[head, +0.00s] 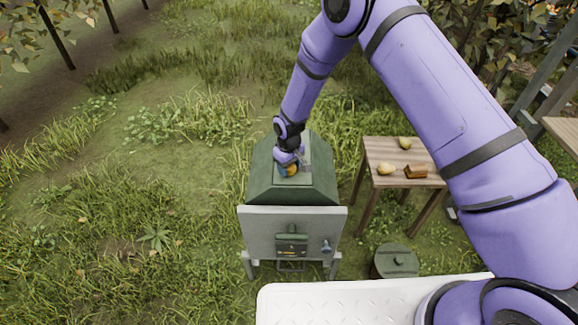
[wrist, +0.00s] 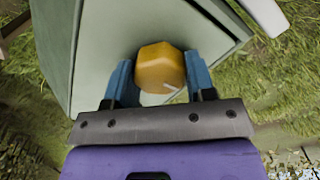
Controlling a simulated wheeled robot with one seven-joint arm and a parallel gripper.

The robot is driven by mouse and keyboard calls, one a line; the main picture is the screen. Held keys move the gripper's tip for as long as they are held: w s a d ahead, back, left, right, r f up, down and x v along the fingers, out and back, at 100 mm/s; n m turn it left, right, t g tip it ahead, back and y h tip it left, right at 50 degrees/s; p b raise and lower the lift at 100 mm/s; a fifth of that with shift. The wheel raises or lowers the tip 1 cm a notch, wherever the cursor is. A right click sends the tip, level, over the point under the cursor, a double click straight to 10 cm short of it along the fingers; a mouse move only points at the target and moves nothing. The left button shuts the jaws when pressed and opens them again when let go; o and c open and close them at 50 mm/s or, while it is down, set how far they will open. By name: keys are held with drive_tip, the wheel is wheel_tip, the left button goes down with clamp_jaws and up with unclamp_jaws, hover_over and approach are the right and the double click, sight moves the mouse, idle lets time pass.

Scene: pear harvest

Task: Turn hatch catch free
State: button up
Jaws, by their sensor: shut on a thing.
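The hatch catch is a faceted orange-yellow knob (wrist: 161,68) with a pale line on its face. It sits on the grey-green top of a green box-like housing (head: 263,182). My gripper (wrist: 160,78) has its two blue fingers on either side of the knob and is shut on it. In the head view my gripper (head: 289,170) reaches down onto the housing's top, and only part of the orange knob shows. The housing's pale top also shows in the wrist view (wrist: 100,45).
A pale front panel (head: 262,225) with a dark fitting and a small blue-grey handle (head: 326,247) is below the housing. A wooden table (head: 375,152) at right holds two pears and a brown block. A round lidded drum (head: 397,262) stands near it. Grass lies open at left.

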drive_tip(key=shift+n, duration=0.3)
idle(0.4)
drive_tip(key=o, duration=0.9)
drive_tip(key=shift+o, duration=0.2)
wheel_tip(320, 180, up, 11)
